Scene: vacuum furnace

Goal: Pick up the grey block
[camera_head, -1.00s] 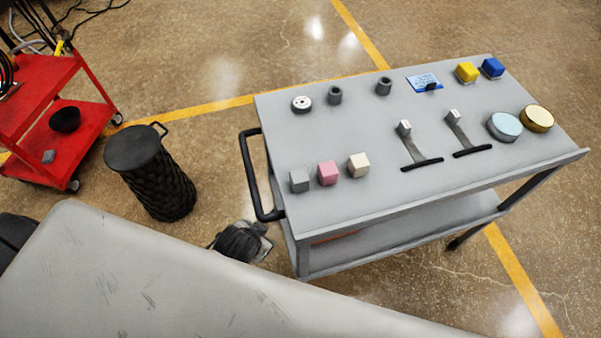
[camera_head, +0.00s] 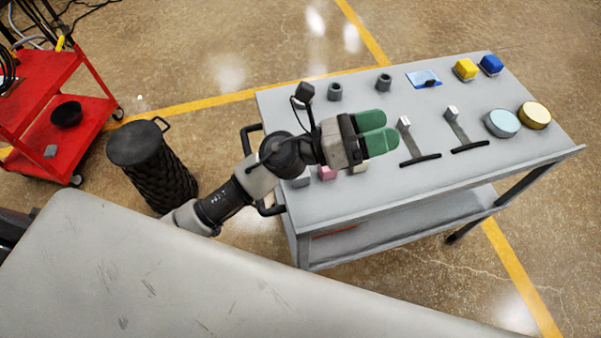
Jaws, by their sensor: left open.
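The grey block (camera_head: 301,181) stands near the left end of the grey cart top (camera_head: 415,198), at its near side. My left arm covers part of it. The pink block (camera_head: 327,173) is just right of it, also partly covered. The cream block (camera_head: 360,167) comes after that, mostly hidden by the gripper. My left gripper (camera_head: 378,133) is open and empty over the cart, with green fingers pointing right. Its fingertips are to the right of and beyond the grey block in the picture. My right gripper is not in view.
A black woven bin (camera_head: 158,170) stands left. A pale surface (camera_head: 180,285) fills the foreground.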

